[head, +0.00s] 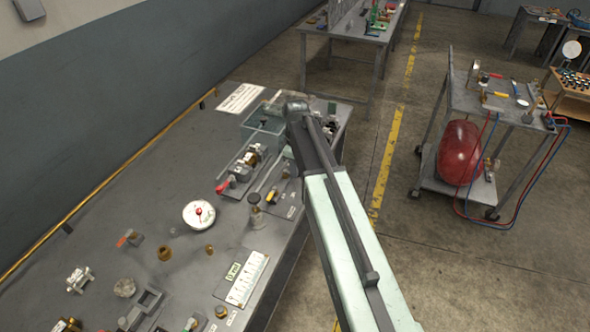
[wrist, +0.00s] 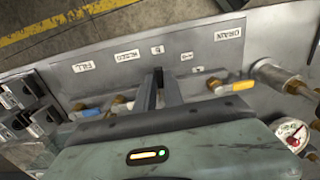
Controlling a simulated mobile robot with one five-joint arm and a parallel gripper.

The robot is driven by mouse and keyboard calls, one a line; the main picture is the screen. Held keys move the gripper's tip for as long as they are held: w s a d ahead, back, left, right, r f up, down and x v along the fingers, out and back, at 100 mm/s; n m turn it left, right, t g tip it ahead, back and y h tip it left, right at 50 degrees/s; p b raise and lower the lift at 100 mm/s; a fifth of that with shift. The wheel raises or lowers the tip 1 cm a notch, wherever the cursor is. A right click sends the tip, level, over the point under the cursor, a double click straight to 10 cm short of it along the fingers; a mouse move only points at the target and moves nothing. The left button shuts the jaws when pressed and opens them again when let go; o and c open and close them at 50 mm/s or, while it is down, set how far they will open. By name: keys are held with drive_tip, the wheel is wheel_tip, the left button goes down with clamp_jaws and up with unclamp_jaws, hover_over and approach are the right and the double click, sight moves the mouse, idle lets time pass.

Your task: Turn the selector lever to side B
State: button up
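In the wrist view, my gripper (wrist: 158,72) reaches over a grey panel, its two dark fingers converging toward their tips just below the small "B" label (wrist: 157,49). Another small label (wrist: 187,56), perhaps "A", lies just right of it. I cannot make out the selector lever; the fingers and gripper body cover the area below these labels. I cannot tell whether the fingers are apart or gripping something. In the head view, my gripper (head: 297,108) is seen from behind over the far end of the bench, hiding what lies under it.
The wrist view shows a yellow lever (wrist: 242,85) below the "DRAIN" label (wrist: 228,34), a gauge (wrist: 291,135) at right and dark blocks (wrist: 22,92) at left.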

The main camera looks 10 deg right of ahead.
drive_tip(key=o, duration=0.3)
drive_tip(key=shift+o, duration=0.2)
drive_tip(key=shift+r, duration=0.1)
wheel_tip(320, 180, up, 8)
drive_tip(key=p, duration=0.7)
drive_tip(key=shift+f+p, duration=0.2)
drive_tip(key=shift+p, duration=0.2)
drive_tip(key=shift+w, duration=0.1)
